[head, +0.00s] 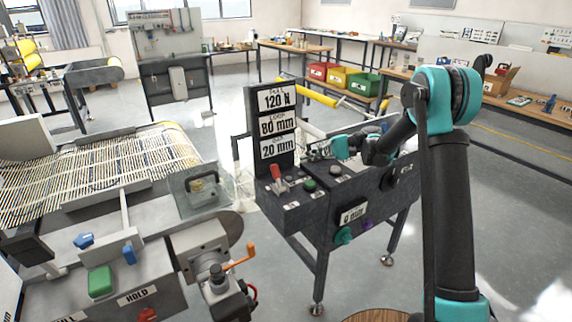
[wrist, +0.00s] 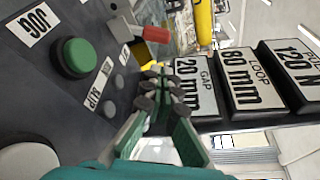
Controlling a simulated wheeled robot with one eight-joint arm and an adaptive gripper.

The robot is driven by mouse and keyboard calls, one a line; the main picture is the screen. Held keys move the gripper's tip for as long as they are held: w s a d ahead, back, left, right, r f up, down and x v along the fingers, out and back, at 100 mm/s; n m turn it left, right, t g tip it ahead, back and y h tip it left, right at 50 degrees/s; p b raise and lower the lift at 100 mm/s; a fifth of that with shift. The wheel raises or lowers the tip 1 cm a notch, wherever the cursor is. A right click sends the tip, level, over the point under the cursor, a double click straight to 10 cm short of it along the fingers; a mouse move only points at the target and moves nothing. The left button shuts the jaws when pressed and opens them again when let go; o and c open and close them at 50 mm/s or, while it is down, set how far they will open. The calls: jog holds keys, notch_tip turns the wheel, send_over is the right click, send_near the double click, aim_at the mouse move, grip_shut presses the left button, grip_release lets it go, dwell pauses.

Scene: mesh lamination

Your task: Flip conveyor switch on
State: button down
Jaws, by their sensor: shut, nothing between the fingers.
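A red-handled lever switch (head: 277,175) stands on the left part of the dark control console (head: 302,214), tilted up and slightly left in the head view. In the wrist view the red handle (wrist: 152,33) is above my fingertips, with a gap in the picture between them. My gripper (head: 320,152) is over the back of the console, right of the lever. In the wrist view its fingers (wrist: 157,78) are together with nothing between them. I cannot read a label naming the lever as the conveyor switch.
A green button (head: 309,185), labelled JOG in the wrist view, is right of the lever. A display post (head: 271,130) reading 120 N, 80 mm and 20 mm rises behind the lever. A mesh conveyor (head: 110,165) is to the left.

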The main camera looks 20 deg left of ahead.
aim_at(277, 176)
jog(key=shift+s, duration=0.1)
jog(key=x, duration=1)
jog(key=shift+a, duration=0.1)
dwell(0.4)
